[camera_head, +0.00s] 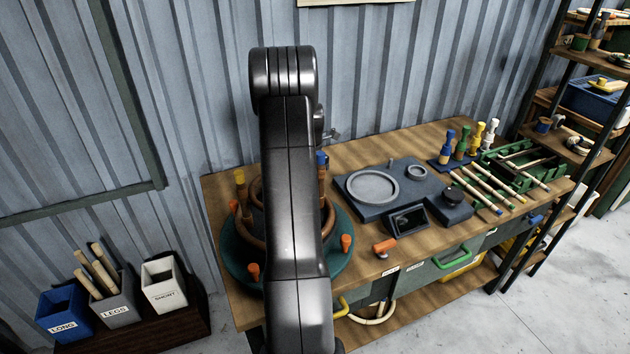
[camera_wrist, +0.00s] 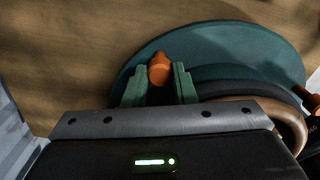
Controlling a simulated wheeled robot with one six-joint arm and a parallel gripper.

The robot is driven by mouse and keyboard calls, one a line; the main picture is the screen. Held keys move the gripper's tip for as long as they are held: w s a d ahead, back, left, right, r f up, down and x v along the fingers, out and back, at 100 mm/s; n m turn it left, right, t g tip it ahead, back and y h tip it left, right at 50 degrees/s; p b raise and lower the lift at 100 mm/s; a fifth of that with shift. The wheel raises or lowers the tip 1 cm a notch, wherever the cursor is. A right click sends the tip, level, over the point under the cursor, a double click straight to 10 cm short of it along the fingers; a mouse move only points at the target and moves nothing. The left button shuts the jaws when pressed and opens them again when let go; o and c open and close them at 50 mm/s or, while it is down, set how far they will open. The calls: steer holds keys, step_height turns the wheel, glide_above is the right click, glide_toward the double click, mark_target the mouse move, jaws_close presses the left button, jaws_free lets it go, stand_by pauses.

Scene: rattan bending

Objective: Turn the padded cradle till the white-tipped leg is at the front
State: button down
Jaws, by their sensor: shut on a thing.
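The cradle's round teal base (camera_head: 232,262) is at the left end of the bench, largely hidden by my arm. Orange knobs (camera_head: 346,242) stand around its rim, and a brown ring (camera_head: 257,190) sits on it. A yellow-tipped leg (camera_head: 240,182) stands at its left and a blue-tipped leg (camera_head: 322,162) at its right. I see no white-tipped leg on the cradle; my arm may hide it. In the wrist view, my gripper (camera_wrist: 159,74) has its green fingers shut on an orange knob (camera_wrist: 159,69) at the rim of the teal base (camera_wrist: 220,45).
Right of the cradle is a dark fixture plate (camera_head: 378,208) with a round recess. Beyond it are colour-tipped sticks (camera_head: 480,192) and a green rack (camera_head: 530,165). Blue, grey and white bins (camera_head: 163,285) stand on the left. A shelf (camera_head: 585,130) is at the right.

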steer(key=shift+w+a, duration=0.1)
steer(key=shift+a, duration=0.1)
stand_by(0.4)
steer(key=c, duration=1.2)
jaws_free()
step_height(320, 180, up, 14)
steer(key=shift+f+b, duration=0.1)
steer(key=shift+b, duration=0.5)
step_height(320, 180, down, 14)
steer(key=shift+r+p, duration=0.1)
steer(key=shift+p, duration=0.5)
steer(key=shift+d, duration=0.1)
